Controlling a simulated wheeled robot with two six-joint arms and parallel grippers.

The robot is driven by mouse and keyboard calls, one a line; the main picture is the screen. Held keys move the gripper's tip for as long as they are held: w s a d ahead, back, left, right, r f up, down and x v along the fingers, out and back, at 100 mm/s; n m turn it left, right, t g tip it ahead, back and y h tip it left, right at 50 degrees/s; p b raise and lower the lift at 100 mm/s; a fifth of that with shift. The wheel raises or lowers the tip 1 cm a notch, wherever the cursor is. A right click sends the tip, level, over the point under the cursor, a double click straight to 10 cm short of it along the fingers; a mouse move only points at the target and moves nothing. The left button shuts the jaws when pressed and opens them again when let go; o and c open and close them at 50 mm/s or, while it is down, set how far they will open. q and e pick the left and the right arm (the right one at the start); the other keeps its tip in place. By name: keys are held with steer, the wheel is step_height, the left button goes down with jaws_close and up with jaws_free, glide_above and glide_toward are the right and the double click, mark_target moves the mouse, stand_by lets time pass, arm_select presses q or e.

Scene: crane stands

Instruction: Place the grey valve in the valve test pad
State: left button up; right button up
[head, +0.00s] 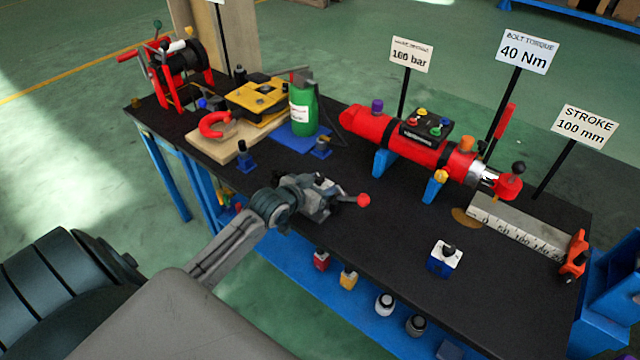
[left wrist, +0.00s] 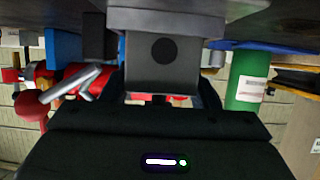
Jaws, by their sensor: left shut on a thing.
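My left gripper (head: 318,195) is over the front half of the black table, shut on the grey valve (head: 326,188). A red ball knob (head: 362,200) sticks out to the right of the grip. In the left wrist view a grey block with a dark round hole, the valve (left wrist: 163,75), sits in the jaws (left wrist: 163,100). The fingers hide part of the valve in the head view. No pad is labelled as the valve test pad; a blue flat pad (head: 277,135) lies under a green bottle (head: 303,108). My right gripper is not in view.
A red cylinder (head: 420,145) on blue supports lies behind the gripper. A wooden board (head: 230,147) with a red shackle is at left. A white and blue block (head: 445,258) and a ruler block (head: 520,226) stand at right. The table's front middle is clear.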

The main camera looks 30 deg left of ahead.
arm_select(q)
steer(key=o, duration=1.3)
steer(key=shift+o, duration=0.2)
steer(key=shift+r, duration=0.1)
steer(key=d+v, duration=0.1)
steer(key=v, duration=1.1)
steer(key=shift+a, duration=0.4)
steer(key=shift+s, duration=0.1)
